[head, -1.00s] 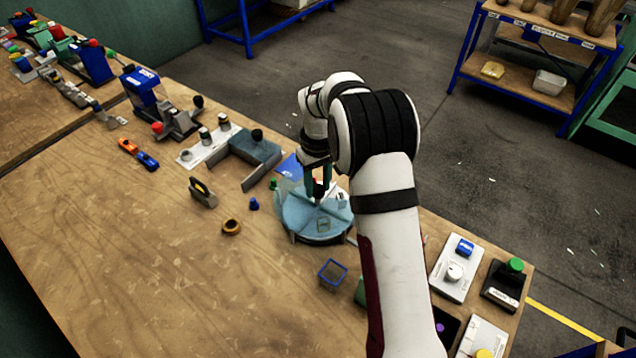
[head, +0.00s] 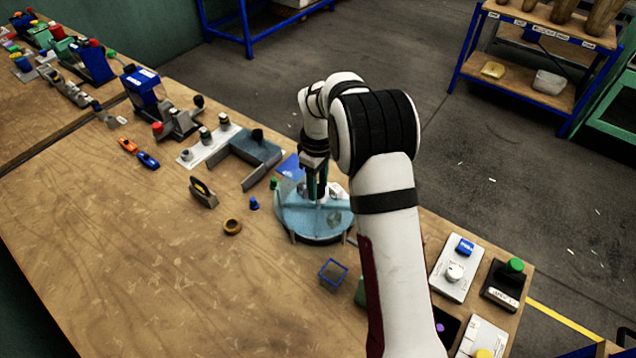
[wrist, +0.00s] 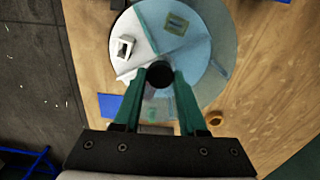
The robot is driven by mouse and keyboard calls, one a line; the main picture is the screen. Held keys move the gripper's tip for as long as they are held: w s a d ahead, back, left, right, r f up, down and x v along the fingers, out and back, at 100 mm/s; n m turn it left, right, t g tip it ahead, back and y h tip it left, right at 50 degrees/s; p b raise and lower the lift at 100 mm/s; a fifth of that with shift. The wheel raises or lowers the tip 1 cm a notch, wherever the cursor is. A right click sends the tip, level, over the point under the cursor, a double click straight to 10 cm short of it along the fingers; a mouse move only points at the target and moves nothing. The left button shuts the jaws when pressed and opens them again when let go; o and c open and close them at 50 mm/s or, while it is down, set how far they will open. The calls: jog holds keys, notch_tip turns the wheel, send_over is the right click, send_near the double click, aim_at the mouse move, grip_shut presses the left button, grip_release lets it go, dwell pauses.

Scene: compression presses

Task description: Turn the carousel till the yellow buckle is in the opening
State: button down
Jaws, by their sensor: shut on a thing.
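The carousel (head: 300,225) is a round disc with dividers, standing on the bench under a bluish see-through cover. In the wrist view, the disc (wrist: 208,62) shows a square olive-yellow frame (wrist: 177,22), apparently the yellow buckle, tinted under the cover. It also shows in the head view (head: 333,218). My gripper (wrist: 160,78) is shut on a black round knob (wrist: 160,73) at the disc's middle. In the head view my gripper (head: 316,196) reaches down over the disc, hiding the knob.
The bench front left is clear.

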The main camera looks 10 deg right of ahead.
jog(key=shift+n, duration=5.1)
jog(key=shift+s+n, duration=0.1)
jog(key=shift+n, duration=5.1)
jog(key=shift+c, duration=2.3)
grip_release()
notch_tip(320, 180, up, 12)
